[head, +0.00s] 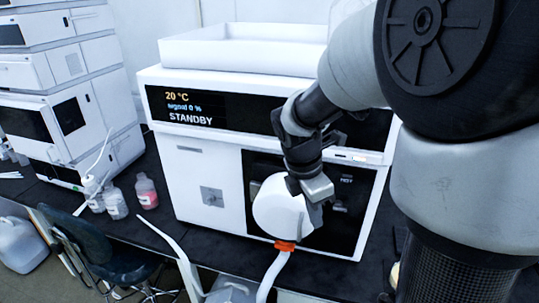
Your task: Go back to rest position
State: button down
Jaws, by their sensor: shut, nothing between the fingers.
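My gripper (309,190) is in front of the right half of a white instrument with a dark display (190,107) that reads 20 °C and STANDBY. My arm comes in from the right side of the head view and bends down to the gripper. The gripper is shut and holds nothing. Its fingertips are small and partly unclear against a white rounded part (278,208) just below and left of them. I cannot tell whether they touch it.
A white tray (240,57) sits on top of the instrument. Several bottles (146,190) stand on the dark bench to its left, beside another stack of instruments (60,90). A white hose with an orange collar (284,246) hangs at the front. A chair (95,245) stands at lower left.

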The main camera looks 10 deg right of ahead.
jog(key=s+a+r+m+t+y, duration=0.1)
jog(key=s+a+r+m+t, duration=0.1)
jog(key=s+r+m, duration=0.4)
jog(key=s+a+r+m+t+y, duration=0.1)
jog(key=s+a+r+m+t, duration=0.2)
jog(key=s+m, duration=0.4)
notch_tip(320, 180, up, 3)
jog(key=a+m, duration=0.1)
jog(key=m, duration=0.5)
jog(key=shift+a+f+m+y, duration=0.15)
jog(key=shift+a+m+y, duration=0.1)
jog(key=shift+m+y, duration=0.15)
